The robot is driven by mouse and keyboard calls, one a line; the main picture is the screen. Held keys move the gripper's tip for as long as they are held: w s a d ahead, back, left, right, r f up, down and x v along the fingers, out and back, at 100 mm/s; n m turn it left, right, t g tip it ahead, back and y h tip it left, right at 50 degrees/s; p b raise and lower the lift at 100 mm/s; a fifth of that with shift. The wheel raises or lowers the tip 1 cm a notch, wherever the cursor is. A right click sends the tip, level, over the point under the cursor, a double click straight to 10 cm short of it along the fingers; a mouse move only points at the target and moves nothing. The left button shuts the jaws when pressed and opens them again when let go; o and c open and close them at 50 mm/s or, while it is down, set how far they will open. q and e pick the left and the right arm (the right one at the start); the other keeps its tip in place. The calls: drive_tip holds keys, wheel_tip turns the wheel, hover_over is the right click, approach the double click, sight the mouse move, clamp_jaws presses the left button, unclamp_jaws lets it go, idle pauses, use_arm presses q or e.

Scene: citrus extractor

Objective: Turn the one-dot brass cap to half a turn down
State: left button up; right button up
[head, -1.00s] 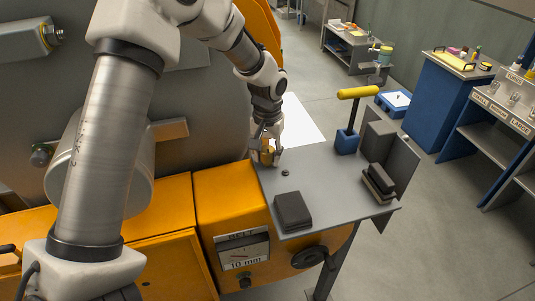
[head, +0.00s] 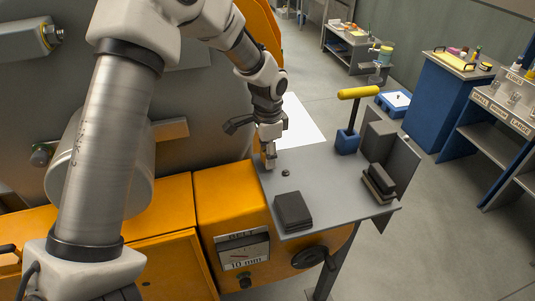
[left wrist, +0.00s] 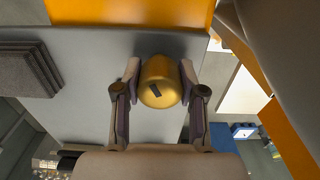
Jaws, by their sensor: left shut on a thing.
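The brass cap (left wrist: 165,72) shows in the left wrist view as a rounded gold cylinder with one short dark slanted mark on its end. My left gripper (left wrist: 160,88) has a finger on each side of the cap and is shut on it. In the head view my left gripper (head: 269,160) points down at the left back edge of the grey table (head: 325,180). There the cap is mostly hidden by the fingers. My right gripper is not in view.
A small dark knob (head: 285,173) stands close to the gripper. Dark stacked plates (head: 293,210) lie at the table's front. The orange machine housing (head: 218,203) borders the table's left.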

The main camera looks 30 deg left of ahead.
use_arm(q)
drive_tip(key=m, duration=0.5)
drive_tip(key=shift+s+f, duration=0.1)
drive_tip(key=shift+f, duration=0.1)
idle(0.3)
drive_tip(key=o, duration=1.2)
drive_tip(key=shift+c, duration=0.2)
drive_tip(key=shift+d, duration=0.1)
drive_tip(key=shift+r, duration=0.1)
drive_tip(key=shift+r, duration=0.25)
wheel_tip(320, 180, up, 11)
drive_tip(key=shift+r, duration=0.2)
